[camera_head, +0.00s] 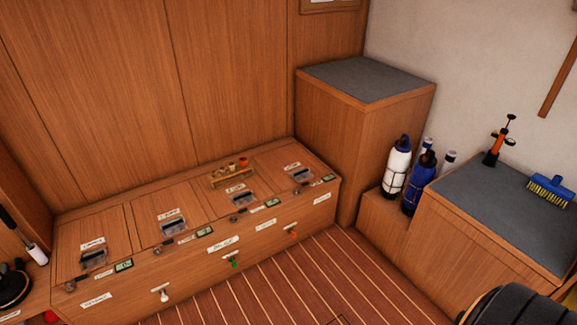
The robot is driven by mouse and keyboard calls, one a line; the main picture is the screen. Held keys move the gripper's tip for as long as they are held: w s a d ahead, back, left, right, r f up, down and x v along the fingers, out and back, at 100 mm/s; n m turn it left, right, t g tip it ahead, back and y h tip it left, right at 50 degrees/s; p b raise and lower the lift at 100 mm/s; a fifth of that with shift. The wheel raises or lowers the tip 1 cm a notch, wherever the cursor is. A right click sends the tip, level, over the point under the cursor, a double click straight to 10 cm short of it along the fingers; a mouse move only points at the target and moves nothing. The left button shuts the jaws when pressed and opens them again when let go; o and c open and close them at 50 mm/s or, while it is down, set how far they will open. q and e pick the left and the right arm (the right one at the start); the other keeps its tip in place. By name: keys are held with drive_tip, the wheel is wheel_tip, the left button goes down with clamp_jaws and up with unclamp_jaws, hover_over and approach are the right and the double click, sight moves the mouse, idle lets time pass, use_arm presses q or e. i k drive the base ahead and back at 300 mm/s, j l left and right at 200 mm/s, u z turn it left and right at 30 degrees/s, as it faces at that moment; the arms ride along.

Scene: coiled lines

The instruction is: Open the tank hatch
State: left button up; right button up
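A low wooden bench (238,265) runs along the wall, with several hatch lids in its top. From left to right, the lids are the far left hatch (70,238), the second hatch (150,206), the third hatch (212,199) and the right hatch (268,158). Each has a white label and a dark recessed handle, such as the second hatch's handle (173,227). All lids lie flat and shut. The label writing is too small to read, so I cannot tell which one is the tank hatch. Neither gripper shows.
A small wooden rack (217,183) with little items stands on the third hatch. White (396,171) and blue (418,187) bottles stand right of the tall cabinet (329,131). A grey-topped counter (510,220) holds an orange pump and a blue brush. The striped floor (330,275) is clear.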

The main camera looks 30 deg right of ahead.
sight(290, 166)
drive_tip(key=z, duration=0.65)
drive_tip(key=i+z, duration=0.5)
drive_tip(key=i+j+z, duration=0.2)
drive_tip(key=i+z, duration=0.3)
drive_tip(key=i, duration=0.1)
